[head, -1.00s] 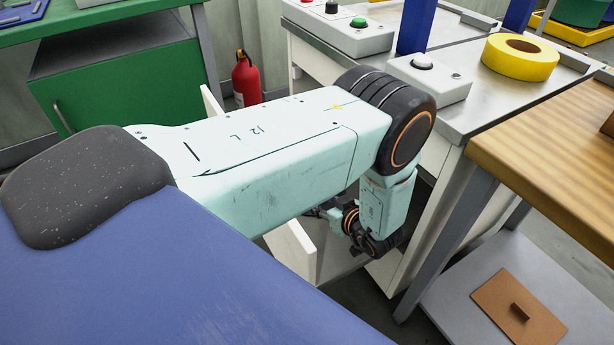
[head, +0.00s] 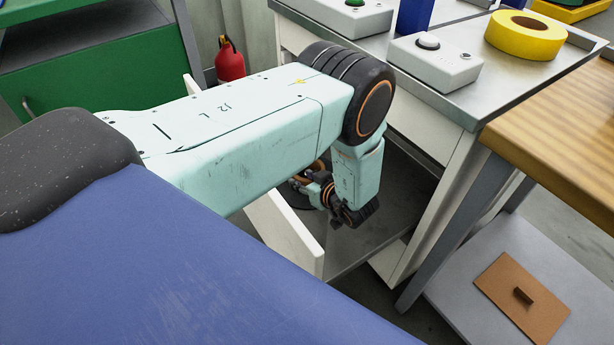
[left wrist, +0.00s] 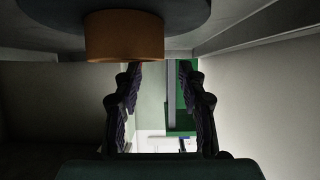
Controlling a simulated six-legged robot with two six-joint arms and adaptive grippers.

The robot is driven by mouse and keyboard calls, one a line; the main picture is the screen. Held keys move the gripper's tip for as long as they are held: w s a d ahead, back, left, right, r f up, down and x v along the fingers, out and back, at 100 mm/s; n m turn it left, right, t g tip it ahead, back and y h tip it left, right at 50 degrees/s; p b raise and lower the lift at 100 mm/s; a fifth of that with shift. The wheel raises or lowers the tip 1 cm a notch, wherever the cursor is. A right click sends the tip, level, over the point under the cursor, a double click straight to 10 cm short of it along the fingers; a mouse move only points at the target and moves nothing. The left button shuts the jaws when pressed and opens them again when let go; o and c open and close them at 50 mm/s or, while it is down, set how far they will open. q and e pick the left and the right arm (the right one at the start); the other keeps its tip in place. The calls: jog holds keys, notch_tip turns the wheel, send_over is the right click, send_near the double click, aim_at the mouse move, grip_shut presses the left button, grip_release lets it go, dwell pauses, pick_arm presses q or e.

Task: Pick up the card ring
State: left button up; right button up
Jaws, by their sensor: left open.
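The card ring, a plain brown cylinder (left wrist: 125,40), shows at the top of the left wrist view against a round dark disc (left wrist: 185,12). In the head view a brown curved edge, apparently the ring (head: 319,167), shows just behind my left arm inside the open cabinet. My left gripper (left wrist: 160,68) is open, with nothing between its fingers. One fingertip overlaps the ring's lower edge in the picture; I cannot tell whether they touch. In the head view my left gripper (head: 306,182) is small and partly hidden by my arm. My right gripper is not in view.
The cabinet's white door (head: 285,235) stands open beside my left arm. Cabinet walls close in on both sides of the gripper. A yellow ring (head: 525,35) and a button box (head: 435,62) stand on the metal top. A wooden table (head: 560,130) is at the right.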

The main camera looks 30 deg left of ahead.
aim_at(295, 176)
pick_arm(q)
jog(key=b+x, duration=0.1)
jog(key=x, duration=0.2)
jog(key=shift+a+f, duration=0.1)
grip_shut()
dwell(0.4)
